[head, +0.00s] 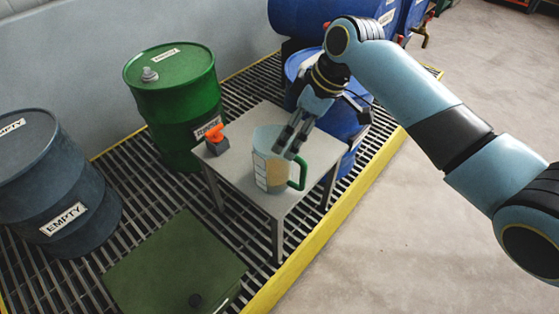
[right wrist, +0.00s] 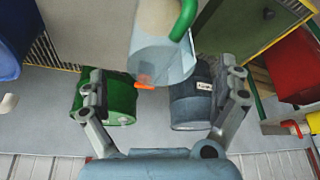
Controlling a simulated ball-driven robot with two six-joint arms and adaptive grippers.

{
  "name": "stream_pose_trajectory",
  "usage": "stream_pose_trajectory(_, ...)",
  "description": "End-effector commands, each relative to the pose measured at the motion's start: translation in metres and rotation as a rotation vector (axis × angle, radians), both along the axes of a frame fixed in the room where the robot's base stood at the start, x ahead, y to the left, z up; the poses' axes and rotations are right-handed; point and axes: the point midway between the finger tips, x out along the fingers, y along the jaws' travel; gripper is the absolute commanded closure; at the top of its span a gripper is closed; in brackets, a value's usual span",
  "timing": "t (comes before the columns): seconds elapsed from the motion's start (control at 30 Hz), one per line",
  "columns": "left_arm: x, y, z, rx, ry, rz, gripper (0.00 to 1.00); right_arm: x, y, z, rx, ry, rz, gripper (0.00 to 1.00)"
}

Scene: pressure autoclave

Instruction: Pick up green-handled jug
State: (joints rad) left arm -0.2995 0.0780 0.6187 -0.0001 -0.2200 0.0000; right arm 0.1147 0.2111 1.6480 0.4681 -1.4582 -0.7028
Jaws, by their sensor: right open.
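The clear jug (head: 261,158) with a green handle (head: 302,173) stands upright on a small grey table (head: 238,176). Something tan shows in its lower part, and the handle is on its right side. My right gripper (head: 288,146) reaches down from the upper right and overlaps the jug's rim and upper right side in the head view. In the right wrist view my right gripper (right wrist: 167,76) is open, with its fingers spread wide. The jug (right wrist: 164,62) lies ahead between them, its green handle (right wrist: 185,20) at the top. Contact cannot be told. My left gripper is not in view.
A small grey and orange object (head: 216,141) sits on the table's left part. A green drum (head: 172,105), dark blue-grey drum (head: 55,190) and blue drum (head: 342,122) surround the table on a yellow-edged grating (head: 150,200). The floor at right is clear.

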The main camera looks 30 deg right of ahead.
Motion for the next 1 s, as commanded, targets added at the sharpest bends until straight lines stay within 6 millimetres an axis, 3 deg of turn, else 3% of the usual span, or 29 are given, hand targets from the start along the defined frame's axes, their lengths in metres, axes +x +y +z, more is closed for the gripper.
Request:
stream_pose_trajectory(0.27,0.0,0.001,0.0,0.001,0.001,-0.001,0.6,0.009,0.009,-0.025,0.002,0.0,-0.001,0.0)
stream_pose_trajectory(0.5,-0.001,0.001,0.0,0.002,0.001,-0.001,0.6,0.02,0.019,-0.059,0.001,0.002,-0.001,0.0)
stream_pose_trajectory(0.8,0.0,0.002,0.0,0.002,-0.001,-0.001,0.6,0.022,0.02,-0.065,-0.001,-0.001,0.0,0.0)
stream_pose_trajectory(1.0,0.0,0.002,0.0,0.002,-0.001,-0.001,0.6,0.022,0.02,-0.065,-0.001,-0.001,0.0,0.25)
